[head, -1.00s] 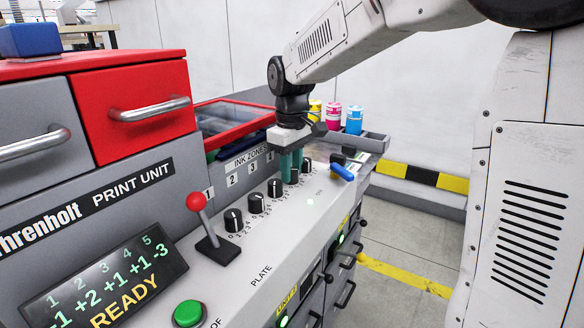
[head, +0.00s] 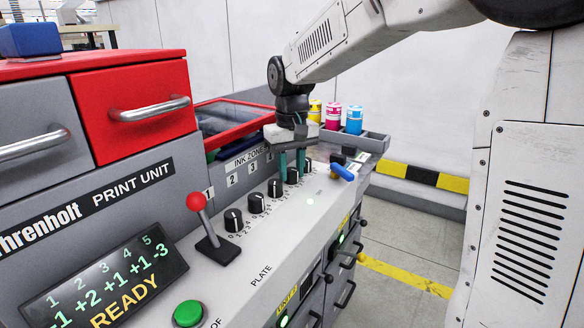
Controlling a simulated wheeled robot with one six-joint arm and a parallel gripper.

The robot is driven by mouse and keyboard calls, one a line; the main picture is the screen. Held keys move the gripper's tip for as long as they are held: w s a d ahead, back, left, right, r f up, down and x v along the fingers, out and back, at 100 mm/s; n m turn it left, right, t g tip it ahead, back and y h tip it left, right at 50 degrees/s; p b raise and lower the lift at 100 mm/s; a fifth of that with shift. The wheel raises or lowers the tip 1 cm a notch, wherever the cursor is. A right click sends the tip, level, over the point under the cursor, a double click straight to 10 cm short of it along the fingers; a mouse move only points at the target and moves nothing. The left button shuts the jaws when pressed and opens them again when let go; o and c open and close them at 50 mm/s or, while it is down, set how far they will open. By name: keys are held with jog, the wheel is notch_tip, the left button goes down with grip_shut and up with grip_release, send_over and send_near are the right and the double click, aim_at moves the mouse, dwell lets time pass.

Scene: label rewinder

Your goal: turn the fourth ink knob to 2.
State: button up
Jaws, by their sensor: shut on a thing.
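The first knob (head: 233,220), second knob (head: 256,202) and third knob (head: 275,188) stand clear. My gripper (head: 292,168) points down with its teal fingers shut on the fourth knob (head: 292,176), one on each side. The fifth knob (head: 307,166) is just beyond, partly hidden by a finger. The fourth knob's pointer and scale are too small to read. The display (head: 105,272) shows +1 under 4 and reads READY.
A red-knobbed lever (head: 196,202) stands left of the first knob, and a green button (head: 188,313) is near the front. Ink cans (head: 333,117) stand in a tray behind.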

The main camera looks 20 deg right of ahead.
aim_at(291, 169)
jog(key=shift+r, duration=0.1)
dwell(0.4)
jog(key=o, duration=1)
jog(key=shift+c, duration=0.2)
notch_tip(291, 169, up, 8)
jog(key=shift+w+f, duration=0.1)
jog(key=shift+f, duration=0.05)
jog(key=shift+f, duration=0.1)
